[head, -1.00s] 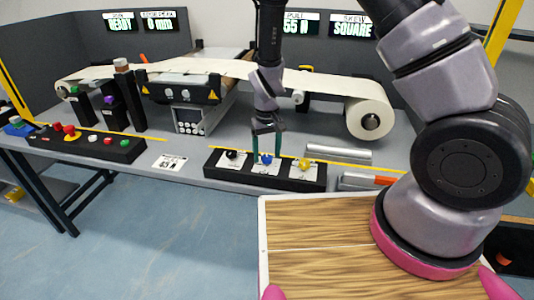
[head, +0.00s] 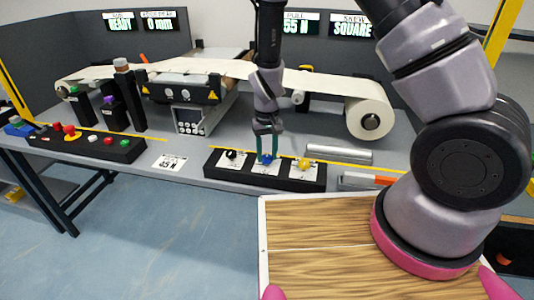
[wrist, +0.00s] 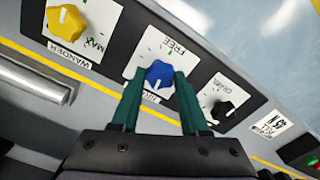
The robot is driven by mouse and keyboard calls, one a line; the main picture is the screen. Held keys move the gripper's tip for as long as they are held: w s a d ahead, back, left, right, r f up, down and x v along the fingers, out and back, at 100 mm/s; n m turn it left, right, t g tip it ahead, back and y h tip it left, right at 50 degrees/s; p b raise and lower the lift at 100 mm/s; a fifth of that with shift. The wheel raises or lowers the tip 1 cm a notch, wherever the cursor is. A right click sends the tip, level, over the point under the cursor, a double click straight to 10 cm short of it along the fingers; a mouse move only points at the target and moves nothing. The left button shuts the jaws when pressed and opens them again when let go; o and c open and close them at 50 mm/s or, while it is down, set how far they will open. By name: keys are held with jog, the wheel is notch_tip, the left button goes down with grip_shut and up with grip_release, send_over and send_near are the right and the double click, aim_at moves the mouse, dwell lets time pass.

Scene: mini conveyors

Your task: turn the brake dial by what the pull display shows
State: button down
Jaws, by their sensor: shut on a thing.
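A black dial box (head: 220,171) on the bench's front edge carries black, blue and yellow dials on white cards. My gripper (head: 267,158) points down and is shut on the middle, blue dial (head: 265,160). In the wrist view the green fingers lie on either side of the blue dial (wrist: 158,75), whose card reads FREE at one end; its other label is partly hidden. The pull display (head: 299,24) at the back reads 55 N, its left edge hidden by my arm. A white card (head: 170,162) left of the box reads 45 N.
The yellow dial (wrist: 64,23), labelled WANDER and MAX, and the black dial (wrist: 222,111) flank the fingers. A button panel (head: 85,143) is at the left. A paper roll (head: 369,119) and metal bars (head: 338,154) lie behind and right. Other displays read READY, 0 mm and SQUARE.

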aim_at(267, 157)
jog(key=m, duration=0.6)
jog(key=shift+m, duration=0.3)
dwell(0.4)
jog(key=shift+c, duration=2)
grip_release()
notch_tip(267, 157, up, 11)
jog(key=shift+f, duration=0.1)
